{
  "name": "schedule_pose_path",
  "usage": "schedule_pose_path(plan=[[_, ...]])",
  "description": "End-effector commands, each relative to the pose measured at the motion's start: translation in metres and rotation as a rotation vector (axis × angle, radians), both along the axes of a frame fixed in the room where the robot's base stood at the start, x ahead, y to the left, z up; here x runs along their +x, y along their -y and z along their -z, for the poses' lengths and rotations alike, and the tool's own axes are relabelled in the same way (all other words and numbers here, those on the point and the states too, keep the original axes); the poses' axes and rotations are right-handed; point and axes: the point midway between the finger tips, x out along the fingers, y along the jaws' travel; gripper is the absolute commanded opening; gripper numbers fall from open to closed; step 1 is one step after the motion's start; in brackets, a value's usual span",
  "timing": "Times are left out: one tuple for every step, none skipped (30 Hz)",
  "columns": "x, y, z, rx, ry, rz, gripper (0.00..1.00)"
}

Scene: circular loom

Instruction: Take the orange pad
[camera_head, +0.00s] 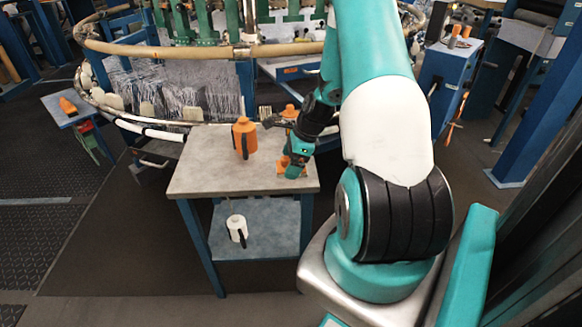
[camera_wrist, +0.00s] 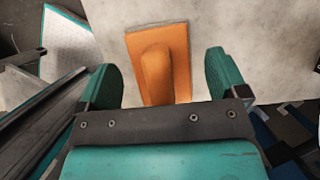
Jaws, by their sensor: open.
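The orange pad (camera_wrist: 177,45) is a flat plate with a raised rounded handle, lying on the grey tabletop in the wrist view. My gripper (camera_wrist: 172,80) is open, with one teal finger on each side of the pad's handle. I cannot tell whether the fingers touch it. In the head view my gripper (camera_head: 297,160) is low over the table's right part. Only part of the orange pad (camera_head: 284,169) shows there, beside and under the gripper.
The table (camera_head: 215,180) also bears an orange bottle-like container (camera_head: 244,138) with a dark handle. Another orange object (camera_head: 290,111) stands behind my gripper. A white container (camera_head: 237,229) sits on the lower shelf. The loom's ring (camera_head: 180,50) curves behind the table. The tabletop's left part is clear.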

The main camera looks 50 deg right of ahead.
Motion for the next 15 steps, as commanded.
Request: schedule_pose_path(plan=[[-0.0001,0.0001,-0.0001,0.0,0.0,0.0,0.92],[-0.0001,0.0001,-0.0001,0.0,0.0,0.0,0.85],[-0.0001,0.0001,-0.0001,0.0,0.0,0.0,0.75],[-0.0002,0.0001,-0.0002,0.0,0.0,0.0,0.69],[-0.0002,0.0001,-0.0002,0.0,0.0,0.0,0.62],[-0.0002,0.0001,-0.0002,0.0,0.0,0.0,0.52],[-0.0002,0.0001,-0.0002,0.0,0.0,0.0,0.46],[-0.0002,0.0001,-0.0002,0.0,0.0,0.0,0.43],[-0.0001,0.0001,-0.0004,0.0,0.0,0.0,0.43],[-0.0001,0.0001,-0.0004,0.0,0.0,0.0,0.42],[-0.0001,0.0001,-0.0005,0.0,0.0,0.0,0.42],[-0.0001,0.0001,-0.0005,0.0,0.0,0.0,0.42],[-0.0001,0.0001,-0.0005,0.0,0.0,0.0,0.42],[-0.0002,0.0001,-0.0006,0.0,0.0,0.0,0.42],[-0.0001,0.0001,-0.0009,0.0,0.0,0.0,0.42]])
